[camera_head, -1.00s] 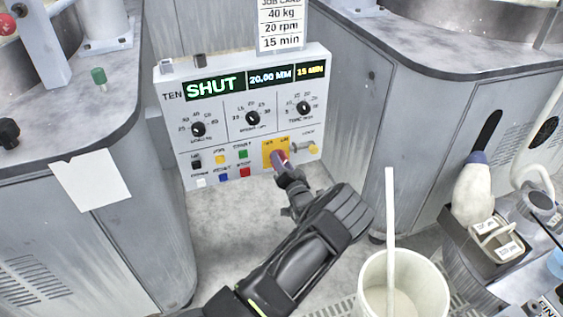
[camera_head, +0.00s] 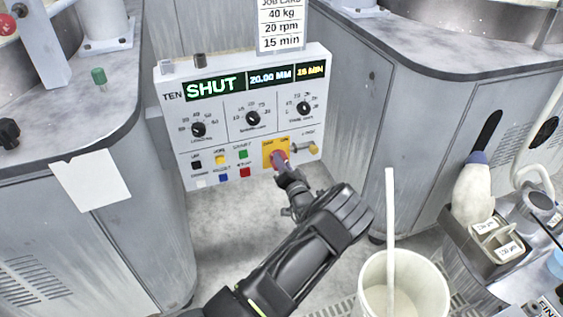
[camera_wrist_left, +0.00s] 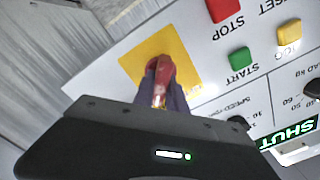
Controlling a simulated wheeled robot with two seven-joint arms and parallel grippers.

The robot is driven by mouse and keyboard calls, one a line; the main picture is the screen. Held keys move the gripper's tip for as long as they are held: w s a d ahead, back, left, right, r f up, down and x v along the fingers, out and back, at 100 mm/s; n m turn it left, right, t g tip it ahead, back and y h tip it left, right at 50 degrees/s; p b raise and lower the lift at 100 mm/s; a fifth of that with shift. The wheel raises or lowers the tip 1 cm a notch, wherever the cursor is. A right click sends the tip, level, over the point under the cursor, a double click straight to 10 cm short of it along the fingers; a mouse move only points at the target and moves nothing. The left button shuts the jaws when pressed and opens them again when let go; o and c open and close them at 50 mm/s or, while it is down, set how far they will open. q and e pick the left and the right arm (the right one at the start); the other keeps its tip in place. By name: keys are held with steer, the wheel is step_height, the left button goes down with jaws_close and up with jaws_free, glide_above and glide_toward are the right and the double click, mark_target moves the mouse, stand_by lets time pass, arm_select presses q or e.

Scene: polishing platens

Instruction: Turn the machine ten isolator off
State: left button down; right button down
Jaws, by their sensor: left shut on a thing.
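The machine ten panel (camera_head: 222,135) stands upright at the centre in the head view, with its display reading SHUT. The isolator is a red handle (camera_head: 279,157) on a yellow plate (camera_head: 267,147) at the panel's lower right. In the left wrist view the red handle (camera_wrist_left: 162,72) stands on the yellow plate (camera_wrist_left: 138,62). My left gripper (camera_head: 281,167) is at the handle and shut on it; the fingers (camera_wrist_left: 161,90) hide its lower part in the wrist view. My right gripper is not in view.
Push buttons, such as the green START (camera_wrist_left: 239,60) and red STOP (camera_wrist_left: 222,9), sit close to the isolator. A yellow-brass lock part (camera_head: 312,148) is just right of it. A white bucket (camera_head: 405,285) stands at the front, and grey cabinets flank the panel.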

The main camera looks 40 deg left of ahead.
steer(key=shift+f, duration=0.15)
arm_select(q)
steer(key=n+b, duration=0.3)
steer(key=shift+f+b, duration=0.2)
steer(key=shift+b, duration=0.1)
steer(key=n+b, duration=0.4)
steer(key=shift+s+a+n, duration=0.1)
steer(key=shift+s+n, duration=0.05)
steer(key=shift+n, duration=0.25)
steer(key=n+b, duration=0.8)
steer(key=shift+s+a+n+b, duration=0.1)
steer(key=shift+s+n+b, duration=0.1)
steer(key=shift+n+b, duration=0.2)
steer(key=shift+r+n+b, duration=0.1)
steer(key=shift+n+b, duration=0.65)
steer(key=shift+n, duration=0.05)
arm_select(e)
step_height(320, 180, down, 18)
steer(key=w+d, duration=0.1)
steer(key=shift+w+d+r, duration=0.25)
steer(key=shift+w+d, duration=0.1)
arm_select(q)
steer(key=c, duration=1.4)
jaws_free()
steer(key=shift+o, duration=0.2)
